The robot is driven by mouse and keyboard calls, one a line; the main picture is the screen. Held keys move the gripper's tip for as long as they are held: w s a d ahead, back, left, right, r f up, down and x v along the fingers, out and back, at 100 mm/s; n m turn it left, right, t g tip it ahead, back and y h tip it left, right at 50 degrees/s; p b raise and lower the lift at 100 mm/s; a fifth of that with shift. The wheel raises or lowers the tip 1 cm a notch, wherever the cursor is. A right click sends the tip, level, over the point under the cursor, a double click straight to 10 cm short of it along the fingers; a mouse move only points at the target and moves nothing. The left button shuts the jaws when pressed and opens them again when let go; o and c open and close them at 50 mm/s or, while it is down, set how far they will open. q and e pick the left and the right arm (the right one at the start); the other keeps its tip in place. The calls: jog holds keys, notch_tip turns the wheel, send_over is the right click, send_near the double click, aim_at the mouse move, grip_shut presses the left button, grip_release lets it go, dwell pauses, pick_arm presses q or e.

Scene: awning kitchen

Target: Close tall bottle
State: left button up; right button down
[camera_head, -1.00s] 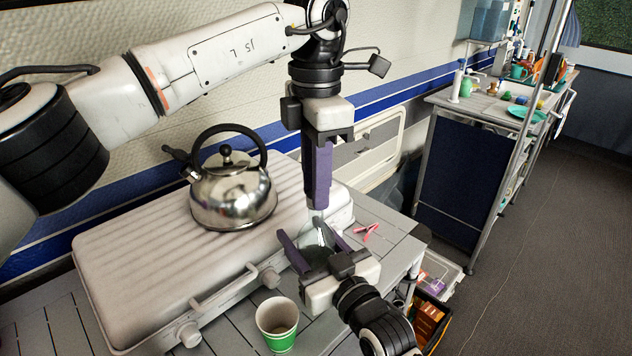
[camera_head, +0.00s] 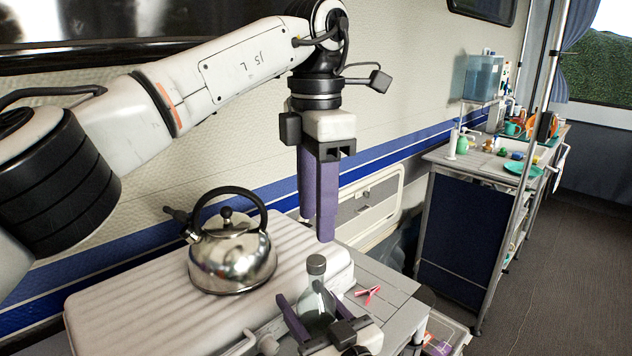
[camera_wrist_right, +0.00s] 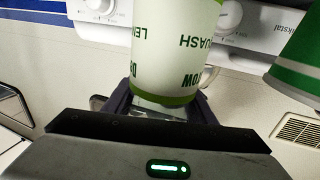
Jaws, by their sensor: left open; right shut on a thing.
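The tall bottle (camera_head: 317,303) is clear greenish glass with a dark grey cap (camera_head: 316,265) sitting on its top. It stands upright between the purple fingers of my right gripper (camera_head: 312,318), which is shut on its body. In the right wrist view the bottle (camera_wrist_right: 172,45) shows a white label with green lettering and a green band, close in front of the fingers. My left gripper (camera_head: 318,228) points down above the bottle, open and empty, with its fingertips clear of the cap. The bottle's base is hidden in the head view.
A steel kettle (camera_head: 232,262) stands on a ribbed white case (camera_head: 135,310), left of the bottle. A small red-pink item (camera_head: 368,294) lies on the grey table (camera_head: 395,290) to the right. A cluttered counter stands farther back.

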aim_at(316, 320)
pick_arm(q)
jog(key=shift+r, duration=2.5)
pick_arm(e)
jog(key=c, duration=0.7)
grip_release()
pick_arm(q)
jog(key=shift+f, duration=0.3)
pick_arm(e)
jog(key=v, duration=1)
jog(key=shift+s, duration=0.15)
